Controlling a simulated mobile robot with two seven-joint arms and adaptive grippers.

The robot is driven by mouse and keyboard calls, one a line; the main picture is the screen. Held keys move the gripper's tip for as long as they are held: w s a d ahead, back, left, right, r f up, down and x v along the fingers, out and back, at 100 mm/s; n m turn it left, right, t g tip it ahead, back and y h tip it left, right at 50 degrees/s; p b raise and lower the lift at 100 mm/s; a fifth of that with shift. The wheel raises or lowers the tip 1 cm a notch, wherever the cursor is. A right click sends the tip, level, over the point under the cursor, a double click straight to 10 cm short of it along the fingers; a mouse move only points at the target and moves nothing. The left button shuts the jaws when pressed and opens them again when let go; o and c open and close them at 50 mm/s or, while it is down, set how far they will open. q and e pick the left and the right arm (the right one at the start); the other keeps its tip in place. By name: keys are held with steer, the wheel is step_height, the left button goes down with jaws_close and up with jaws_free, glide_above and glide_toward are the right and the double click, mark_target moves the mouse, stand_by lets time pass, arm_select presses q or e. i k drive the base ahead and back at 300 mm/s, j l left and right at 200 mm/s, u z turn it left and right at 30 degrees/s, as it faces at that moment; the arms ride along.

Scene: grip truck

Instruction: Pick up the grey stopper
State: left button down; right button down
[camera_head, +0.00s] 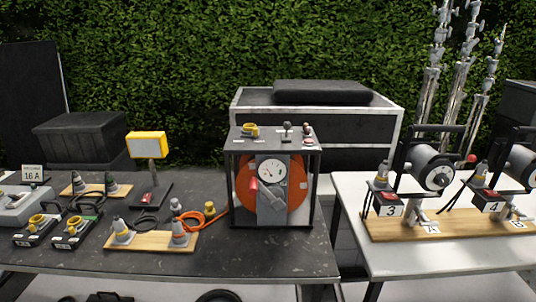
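On top of the black-framed reel box (233,145) stand small items: a yellow ring-shaped fitting (251,130), a small dark grey upright piece (287,128) and a small piece with red on it (307,130). The dark grey piece may be the grey stopper, but it is too small to be sure. Grey plugs (121,234) and (179,236) stand on a wooden board left of the box. Neither of my grippers is in view.
The dark table (200,262) has bare room at its front. A yellow lamp (147,146) and boxes with yellow sockets (73,233) stand on its left. A gap separates it from the white table (410,262), which bears reels (432,167). Cases and a hedge stand behind.

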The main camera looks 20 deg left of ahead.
mark_target(175, 207)
steer(key=u, duration=1.2)
